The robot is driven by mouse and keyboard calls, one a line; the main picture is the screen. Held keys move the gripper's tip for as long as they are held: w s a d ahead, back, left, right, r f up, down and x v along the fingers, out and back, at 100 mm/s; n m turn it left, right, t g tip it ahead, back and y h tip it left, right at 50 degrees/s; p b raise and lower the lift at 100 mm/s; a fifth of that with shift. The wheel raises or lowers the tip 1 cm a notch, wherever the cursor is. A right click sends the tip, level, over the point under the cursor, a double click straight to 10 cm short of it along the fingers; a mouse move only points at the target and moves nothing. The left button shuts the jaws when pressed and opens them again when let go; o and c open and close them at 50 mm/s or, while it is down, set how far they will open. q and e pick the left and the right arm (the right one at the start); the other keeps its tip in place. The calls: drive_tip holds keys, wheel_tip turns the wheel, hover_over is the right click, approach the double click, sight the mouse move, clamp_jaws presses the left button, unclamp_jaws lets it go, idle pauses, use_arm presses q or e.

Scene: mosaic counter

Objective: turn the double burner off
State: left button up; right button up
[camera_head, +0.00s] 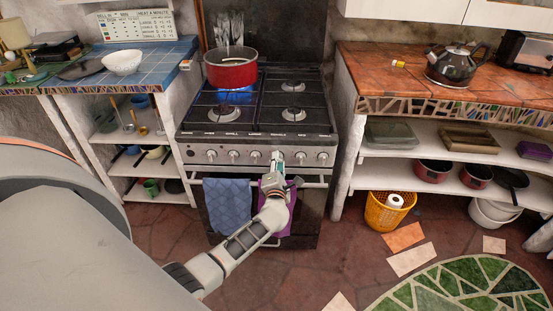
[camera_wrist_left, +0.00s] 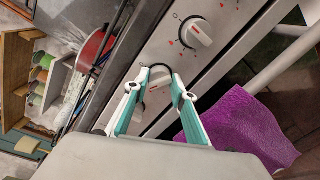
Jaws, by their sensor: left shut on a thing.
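The gas stove (camera_head: 300,133) has a row of knobs along its front. A red pot (camera_head: 231,72) stands on the back left burner, with a blue flame (camera_head: 236,97) under it. My left gripper (camera_head: 277,157) is at a knob right of the middle of the row. In the left wrist view its teal fingers (camera_wrist_left: 158,92) are closed around a white knob (camera_wrist_left: 160,76). Another knob (camera_wrist_left: 201,33) with red marks sits beyond, clear of the fingers. The labels above the knobs are too small to read surely. My right gripper is not in view.
A blue towel (camera_head: 228,205) and a purple towel (camera_head: 267,189) hang on the oven rail (camera_head: 310,184) below the knobs. A black kettle (camera_head: 454,66) stands on the right counter. A yellow basket (camera_head: 379,217) stands on the floor to the right.

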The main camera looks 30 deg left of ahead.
use_arm(q)
drive_tip(key=shift+f+m+g+y+p, duration=0.25)
drive_tip(key=shift+m+p, duration=0.8)
drive_tip(key=shift+m, duration=1.65)
drive_tip(key=shift+r+m+g+y+p, duration=0.25)
drive_tip(key=shift+m+p, duration=0.75)
drive_tip(key=shift+m, duration=1.7)
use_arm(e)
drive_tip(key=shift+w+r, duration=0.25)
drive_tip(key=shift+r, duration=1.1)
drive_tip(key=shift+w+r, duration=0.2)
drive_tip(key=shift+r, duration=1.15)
use_arm(q)
drive_tip(key=shift+f, duration=0.1)
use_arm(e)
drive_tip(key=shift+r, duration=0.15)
use_arm(q)
drive_tip(key=o, duration=1.1)
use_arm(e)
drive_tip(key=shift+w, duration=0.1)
use_arm(q)
drive_tip(key=shift+d, duration=0.1)
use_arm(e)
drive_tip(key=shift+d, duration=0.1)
